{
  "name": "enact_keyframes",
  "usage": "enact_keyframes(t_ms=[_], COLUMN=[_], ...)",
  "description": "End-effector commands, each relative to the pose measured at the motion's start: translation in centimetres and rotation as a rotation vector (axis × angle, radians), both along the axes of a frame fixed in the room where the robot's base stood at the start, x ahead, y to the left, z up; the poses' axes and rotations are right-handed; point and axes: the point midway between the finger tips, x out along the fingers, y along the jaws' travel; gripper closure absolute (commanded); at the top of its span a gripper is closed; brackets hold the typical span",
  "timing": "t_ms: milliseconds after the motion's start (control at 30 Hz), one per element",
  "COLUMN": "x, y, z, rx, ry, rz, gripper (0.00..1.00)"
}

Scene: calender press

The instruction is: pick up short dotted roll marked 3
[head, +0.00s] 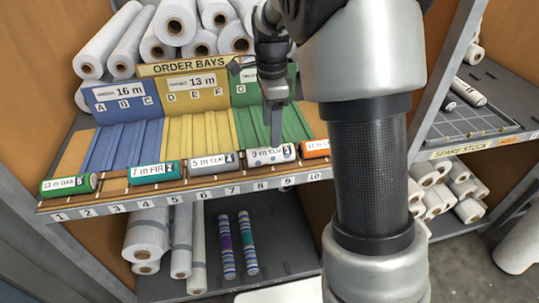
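A short whitish roll with blue-grey dots (287,152) lies in the front rack, above the strip numbers 8 and 9. Its label appears to read "9 m ELM", and the small digit on its dark tag is too small to read surely. My gripper (275,141) points down at this roll, with its tip at or just behind the roll's upper edge. The fingers are seen edge-on, so I cannot tell whether they are open or touching the roll.
In the same rack lie a green roll (68,185), a teal roll (155,173), a grey roll (213,162) and an orange roll (316,149). Blue, yellow and green order bays (192,68) rise behind. Large white rolls (175,22) are stacked above.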

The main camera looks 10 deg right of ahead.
Motion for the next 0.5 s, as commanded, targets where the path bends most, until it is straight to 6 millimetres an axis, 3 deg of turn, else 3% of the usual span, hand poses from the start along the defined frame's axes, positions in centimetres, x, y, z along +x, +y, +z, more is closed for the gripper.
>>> enact_keyframes(t_ms=[133,500], x=[-0.1,0.3], y=[0.0,0.0], z=[-2.9,-6.3], rx=[0.000,0.000], ry=[0.003,0.003], rz=[0.001,0.000], gripper=[0.38,0.38])
